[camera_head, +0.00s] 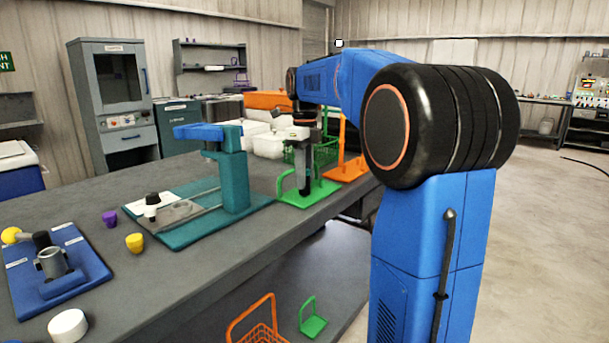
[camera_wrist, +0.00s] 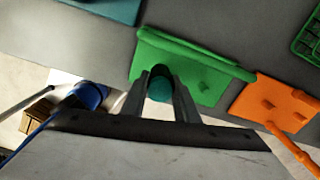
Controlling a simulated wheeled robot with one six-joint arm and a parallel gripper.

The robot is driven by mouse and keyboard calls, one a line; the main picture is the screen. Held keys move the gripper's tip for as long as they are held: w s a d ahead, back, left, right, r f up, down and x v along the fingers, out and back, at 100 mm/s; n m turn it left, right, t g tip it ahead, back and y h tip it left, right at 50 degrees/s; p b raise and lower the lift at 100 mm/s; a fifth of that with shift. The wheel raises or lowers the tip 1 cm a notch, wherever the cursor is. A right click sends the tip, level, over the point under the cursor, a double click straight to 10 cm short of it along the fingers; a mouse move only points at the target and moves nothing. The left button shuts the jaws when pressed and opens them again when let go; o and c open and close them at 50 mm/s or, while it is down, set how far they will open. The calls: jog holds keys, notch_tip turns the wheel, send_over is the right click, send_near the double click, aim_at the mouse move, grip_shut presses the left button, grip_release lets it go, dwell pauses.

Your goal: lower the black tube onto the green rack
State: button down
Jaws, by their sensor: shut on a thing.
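The black tube (camera_head: 304,182) hangs upright in my gripper (camera_head: 306,145), over the green rack (camera_head: 322,194) on the bench. In the wrist view my gripper (camera_wrist: 160,100) has its two fingers on either side of a round teal end (camera_wrist: 159,89), apparently the tube's top. The green rack (camera_wrist: 180,60) shows there as a flat plate with a long rail and small pegs, behind and to the right of the fingers. In the head view the tube's lower end is close to the rack's plate; I cannot tell whether they touch.
An orange stand (camera_head: 349,172) is close to the right of the green rack, and also shows in the wrist view (camera_wrist: 276,104). A green basket (camera_head: 325,153) stands behind. A teal press-like fixture (camera_head: 235,185) stands to the left. The grey bench front (camera_head: 270,230) is clear.

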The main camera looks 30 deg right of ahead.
jog(key=shift+f, duration=0.35)
dwell(0.5)
jog(key=c, duration=0.8)
grip_release()
jog(key=shift+r, duration=4)
jog(key=shift+s+d+r, duration=0.25)
jog(key=shift+s+r, duration=0.45)
jog(key=shift+r, duration=0.45)
jog(key=shift+s+d+r, duration=0.25)
jog(key=shift+s+r, duration=0.45)
jog(key=shift+r, duration=0.5)
jog(key=shift+s+d+r, duration=0.25)
jog(key=shift+s+r, duration=0.45)
jog(key=shift+r, duration=0.45)
